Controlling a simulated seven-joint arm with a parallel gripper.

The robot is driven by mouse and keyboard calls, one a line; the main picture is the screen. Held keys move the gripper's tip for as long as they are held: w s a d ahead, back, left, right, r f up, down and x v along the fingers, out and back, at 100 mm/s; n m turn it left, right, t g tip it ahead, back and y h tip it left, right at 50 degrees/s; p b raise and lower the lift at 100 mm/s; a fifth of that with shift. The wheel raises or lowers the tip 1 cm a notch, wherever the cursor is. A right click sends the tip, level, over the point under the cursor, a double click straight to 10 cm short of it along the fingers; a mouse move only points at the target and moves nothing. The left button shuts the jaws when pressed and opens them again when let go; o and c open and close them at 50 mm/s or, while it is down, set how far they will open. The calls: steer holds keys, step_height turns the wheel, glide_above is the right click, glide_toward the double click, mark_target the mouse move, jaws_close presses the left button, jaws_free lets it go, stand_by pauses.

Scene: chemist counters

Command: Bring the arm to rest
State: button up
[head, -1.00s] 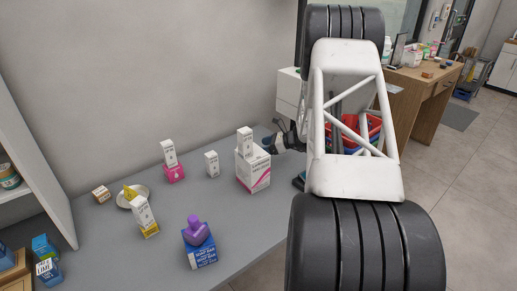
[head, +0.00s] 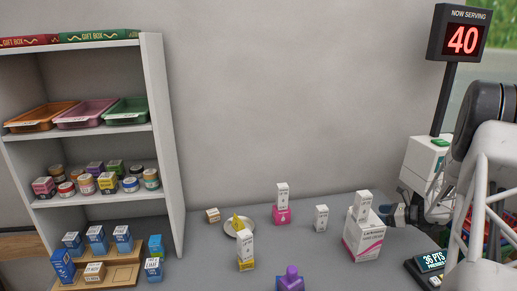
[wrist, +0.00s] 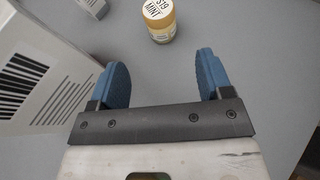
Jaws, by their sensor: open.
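My gripper (wrist: 162,72) is open in the wrist view, its two blue fingers spread with nothing between them. A small jar with a white lid marked MINT (wrist: 159,18) stands on the counter beyond the fingertips. A large white box with a barcode (wrist: 35,75) is close beside the left finger; I cannot tell if they touch. In the head view my gripper (head: 388,213) is partly seen at the right, just right of the large white and pink box (head: 362,241). The jar is not visible there.
A small white carton (head: 363,204) stands on the large box. A shelf (head: 172,140) stands at left. A number display (head: 459,40) and a terminal (head: 431,262) are at right.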

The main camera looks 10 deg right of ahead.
steer(key=w+a+r+n+g, duration=0.1)
steer(key=a+r+n, duration=0.2)
steer(key=a+r, duration=0.4)
steer(key=w+a+r+n+g, duration=0.15)
steer(key=a+r, duration=0.25)
steer(key=r, duration=0.6)
steer(key=s+a+r+n+g+h, duration=0.1)
steer(key=s+a+r+n+g, duration=0.2)
steer(key=a, duration=0.4)
steer(key=s+a+r+n+h, duration=0.1)
steer(key=s+a+r+n, duration=0.25)
steer(key=a, duration=0.35)
steer(key=s+a+r+n+g+h, duration=0.35)
steer(key=s+a+n, duration=0.45)
steer(key=s+a, duration=0.75)
steer(key=s+a+n+h, duration=0.1)
steer(key=s+n, duration=0.3)
steer(key=s, duration=0.5)
steer(key=s+a+f+n+t+h, duration=0.1)
steer(key=s+a+n, duration=0.3)
steer(key=s, duration=0.6)
steer(key=shift+a+f+n+h, duration=0.15)
steer(key=shift+f+n+h, duration=0.15)
steer(key=shift+h, duration=0.45)
